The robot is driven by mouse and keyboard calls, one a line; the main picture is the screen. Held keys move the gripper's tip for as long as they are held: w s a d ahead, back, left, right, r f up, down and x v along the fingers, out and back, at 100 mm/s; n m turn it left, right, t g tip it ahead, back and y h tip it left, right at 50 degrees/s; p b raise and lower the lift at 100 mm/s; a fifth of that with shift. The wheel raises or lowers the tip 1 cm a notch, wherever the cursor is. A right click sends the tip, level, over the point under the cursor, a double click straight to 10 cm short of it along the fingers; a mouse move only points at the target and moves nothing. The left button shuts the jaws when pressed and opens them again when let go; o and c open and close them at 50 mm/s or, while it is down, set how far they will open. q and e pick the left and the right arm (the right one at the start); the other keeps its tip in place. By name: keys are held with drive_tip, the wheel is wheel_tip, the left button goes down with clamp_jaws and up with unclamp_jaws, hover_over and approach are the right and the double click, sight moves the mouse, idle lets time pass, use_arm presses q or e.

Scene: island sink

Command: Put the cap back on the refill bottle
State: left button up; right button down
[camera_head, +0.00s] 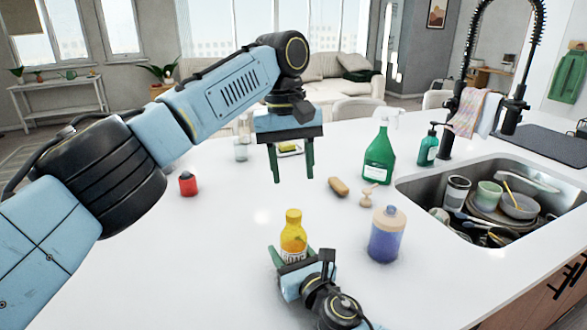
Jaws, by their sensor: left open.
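A blue-purple bottle (387,238) with a pale beige top stands upright on the white counter, right of my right gripper. A small beige pump-like piece (368,196) lies behind it. I cannot tell for sure which bottle is the refill bottle or which piece is its cap. A yellow bottle (293,234) stands upright at my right gripper (297,262), which partly hides its lower part. I cannot tell whether the fingers touch it. My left gripper (292,168) is open and empty, fingers pointing down, above the counter behind the yellow bottle.
A green spray bottle (380,155) and a soap dispenser (428,148) stand near the sink (412,187), which holds several dishes. A brown oval piece (338,187), a red object (188,184) and a yellow-green sponge in a dish (289,148) are on the counter.

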sight(294, 213)
use_arm(q)
drive_tip(key=n, duration=0.7)
drive_tip(key=shift+s, duration=0.25)
drive_tip(key=n, duration=0.2)
drive_tip(key=n+y, duration=0.1)
drive_tip(key=n, duration=0.2)
drive_tip(key=shift+s+d+f+t, duration=0.1)
drive_tip(key=shift+s+t, duration=0.1)
drive_tip(key=shift+t, duration=0.1)
drive_tip(key=shift+f, duration=4)
